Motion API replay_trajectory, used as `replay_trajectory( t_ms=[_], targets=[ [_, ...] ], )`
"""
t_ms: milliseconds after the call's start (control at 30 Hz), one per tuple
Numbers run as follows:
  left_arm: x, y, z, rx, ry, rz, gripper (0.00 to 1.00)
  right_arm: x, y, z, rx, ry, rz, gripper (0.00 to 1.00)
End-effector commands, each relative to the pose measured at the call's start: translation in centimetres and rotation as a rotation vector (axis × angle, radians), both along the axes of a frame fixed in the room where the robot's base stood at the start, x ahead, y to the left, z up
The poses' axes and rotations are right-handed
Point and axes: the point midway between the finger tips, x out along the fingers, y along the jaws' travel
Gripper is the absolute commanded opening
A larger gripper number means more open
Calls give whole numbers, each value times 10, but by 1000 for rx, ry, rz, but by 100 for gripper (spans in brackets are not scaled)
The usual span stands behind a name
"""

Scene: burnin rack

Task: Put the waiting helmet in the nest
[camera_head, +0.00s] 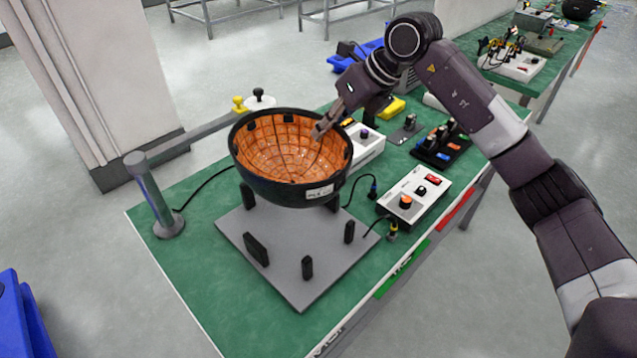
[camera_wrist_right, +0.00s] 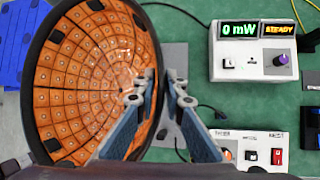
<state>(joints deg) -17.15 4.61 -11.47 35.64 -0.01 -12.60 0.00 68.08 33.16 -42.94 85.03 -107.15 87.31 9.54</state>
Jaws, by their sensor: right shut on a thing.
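The helmet (camera_head: 283,150) is a black bowl lined with orange tiles, its open side up and tilted. My right gripper (camera_head: 318,132) is shut on its right rim. In the right wrist view the helmet (camera_wrist_right: 88,85) fills the left side, with the rim between the fingers (camera_wrist_right: 160,85). The nest (camera_head: 330,265) is a grey plate with several black upright posts on the green bench. The helmet is over the plate's back part and appears raised. It hides the rear of the plate, so contact with the back posts cannot be told. My left gripper is out of view.
A metal post (camera_head: 154,195) with a rail stands left of the nest. A white box (camera_head: 415,195) with knobs and cables is to the right. A meter (camera_wrist_right: 252,60) reads 0 mW and STEADY. The bench's front left (camera_head: 225,300) is clear.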

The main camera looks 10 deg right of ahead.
Motion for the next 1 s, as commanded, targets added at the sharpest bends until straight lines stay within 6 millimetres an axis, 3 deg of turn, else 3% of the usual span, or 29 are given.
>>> replay_trajectory(
  t_ms=[100, 300, 567, 800, 1000],
  targets=[
    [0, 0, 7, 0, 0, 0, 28, -1, 0, -32, 2, 4, 0, 0],
    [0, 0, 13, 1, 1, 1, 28, -1, 0, -73, 2, 0, 1, 0],
    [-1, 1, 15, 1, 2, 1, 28, 0, 0, -94, 2, -1, 1, 0],
    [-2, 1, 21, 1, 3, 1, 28, 0, 0, -127, 2, 0, 1, 0],
    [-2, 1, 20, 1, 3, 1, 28, 1, 0, -131, 2, -5, 1, 0]
  ],
)
